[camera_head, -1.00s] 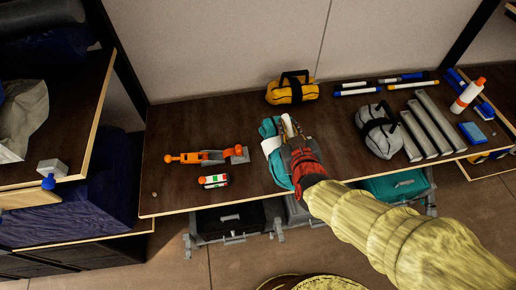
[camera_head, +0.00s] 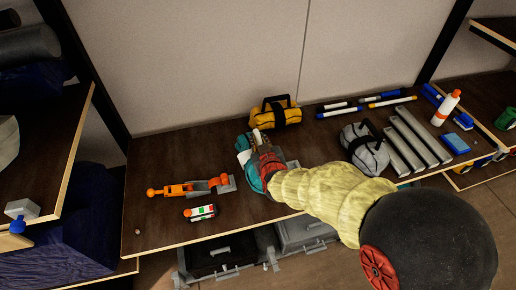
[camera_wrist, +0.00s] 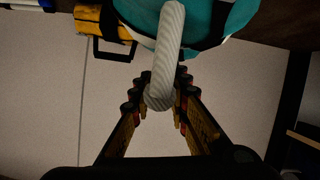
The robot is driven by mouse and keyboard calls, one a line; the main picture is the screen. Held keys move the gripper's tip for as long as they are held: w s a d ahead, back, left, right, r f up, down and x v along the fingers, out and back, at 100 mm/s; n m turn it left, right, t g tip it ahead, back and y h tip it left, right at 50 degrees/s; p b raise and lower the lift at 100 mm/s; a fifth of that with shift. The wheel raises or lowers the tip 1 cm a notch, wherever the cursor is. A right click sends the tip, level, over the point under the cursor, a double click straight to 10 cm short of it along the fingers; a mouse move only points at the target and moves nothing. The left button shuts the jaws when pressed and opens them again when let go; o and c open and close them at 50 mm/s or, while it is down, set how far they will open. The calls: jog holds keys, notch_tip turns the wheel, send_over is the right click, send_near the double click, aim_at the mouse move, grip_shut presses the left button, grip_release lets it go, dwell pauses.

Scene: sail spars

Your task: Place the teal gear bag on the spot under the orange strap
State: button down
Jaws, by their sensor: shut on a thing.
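The teal gear bag (camera_head: 251,175) is at the middle of the shelf, partly hidden behind my gripper and arm. My gripper (camera_head: 255,145) is shut on the bag's pale, ribbed handle. In the wrist view, the handle (camera_wrist: 171,45) runs down between the fingers of my gripper (camera_wrist: 160,92), and the teal bag (camera_wrist: 205,20) fills the top. I cannot tell whether the bag touches the shelf.
A yellow bag (camera_head: 280,114) stands behind, and a grey bag (camera_head: 365,150) sits to the right beside grey bars (camera_head: 420,142). The dark shelf (camera_head: 150,225) has bare room around the strap.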

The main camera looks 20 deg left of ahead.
jog(key=shift+w+a+f, duration=0.2)
jog(key=shift+w+f, duration=0.05)
jog(key=shift+f, duration=0.05)
jog(key=shift+w+a+f+b, duration=0.15)
jog(key=shift+f+b, duration=0.35)
jog(key=shift+f, duration=1.2)
jog(key=shift+f, duration=0.2)
jog(key=c, duration=1.7)
grip_release()
jog(key=shift+c, duration=0.2)
jog(key=shift+r, duration=0.25)
jog(key=p+v, duration=0.2)
jog(key=v, duration=1)
